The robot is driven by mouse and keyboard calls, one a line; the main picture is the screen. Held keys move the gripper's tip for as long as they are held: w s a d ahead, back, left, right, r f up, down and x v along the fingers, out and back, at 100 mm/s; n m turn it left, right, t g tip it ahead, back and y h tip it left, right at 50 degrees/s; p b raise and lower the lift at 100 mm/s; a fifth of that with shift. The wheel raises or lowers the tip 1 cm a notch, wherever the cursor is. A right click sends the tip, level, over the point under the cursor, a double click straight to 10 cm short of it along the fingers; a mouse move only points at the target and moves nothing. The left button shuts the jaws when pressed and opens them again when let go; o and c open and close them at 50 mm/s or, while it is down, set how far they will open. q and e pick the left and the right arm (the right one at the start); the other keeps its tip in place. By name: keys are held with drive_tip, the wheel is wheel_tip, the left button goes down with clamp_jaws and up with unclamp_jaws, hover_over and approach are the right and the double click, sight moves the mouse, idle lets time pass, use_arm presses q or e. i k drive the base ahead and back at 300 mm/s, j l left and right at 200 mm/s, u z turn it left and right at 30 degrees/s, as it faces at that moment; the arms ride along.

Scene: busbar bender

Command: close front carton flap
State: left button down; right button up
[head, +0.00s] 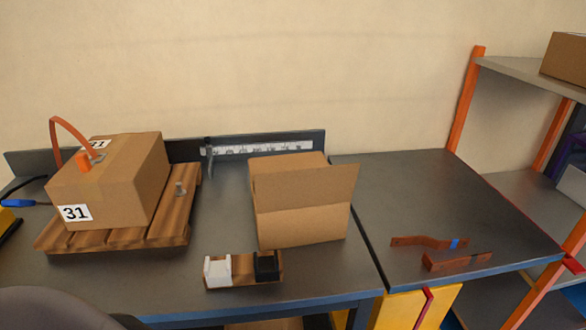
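An open brown cardboard carton (301,227) stands on the dark workbench, right of its middle. Its front flap (306,188) is up, a flat panel rising from the top front edge and spreading a little wider than the box at the right. Behind it, another part of the carton's top (285,162) shows. The flap hides the carton's opening and whatever is inside. Neither of my grippers is in view, and nothing is touching the carton.
A carton marked 31 (112,190) sits on a wooden pallet (170,235) at left. A small wooden holder with white and black blocks (243,266) stands in front of the open carton. Shelving (520,200) stands far right.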

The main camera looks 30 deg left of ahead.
sight(294, 189)
drive_tip(key=l+u, duration=0.1)
drive_tip(key=l, duration=0.35)
drive_tip(key=k+l, duration=0.15)
drive_tip(key=l, duration=0.25)
drive_tip(key=l+u, duration=0.15)
drive_tip(key=l, duration=0.3)
drive_tip(key=k+l+u, duration=0.1)
drive_tip(key=l, duration=0.35)
drive_tip(key=k, duration=0.05)
